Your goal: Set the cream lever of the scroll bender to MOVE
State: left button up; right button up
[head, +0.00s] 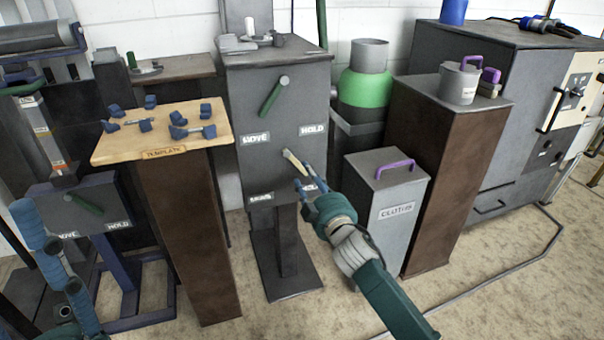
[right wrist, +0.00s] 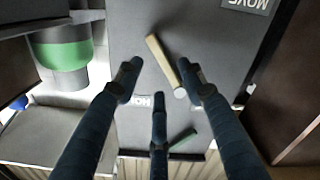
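The grey cabinet (head: 243,165) in the middle carries a cream lever (head: 292,160) on its front. The lever slants down and right from its round end, toward the partly covered lower HOLD label (head: 312,187). The lower MOVE label (head: 261,198) is to the left. My right gripper (head: 311,180) is open just in front of the lever. In the right wrist view the lever (right wrist: 163,62) lies in the gap between the spread fingertips, close to the right-hand finger; contact cannot be told.
A green lever (head: 273,96) sits higher on the cabinet, pointing toward the upper MOVE label (head: 255,139). A grey clutter bin (head: 385,210) stands to the right. A wooden template board (head: 215,140) on a brown pedestal (head: 185,230) stands to the left.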

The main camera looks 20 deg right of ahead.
aim_at(301, 165)
jog(key=w+b, duration=0.1)
jog(key=w, duration=0.4)
jog(key=shift+w+a+b, duration=0.1)
jog(key=shift+w+b, duration=0.3)
grip_shut()
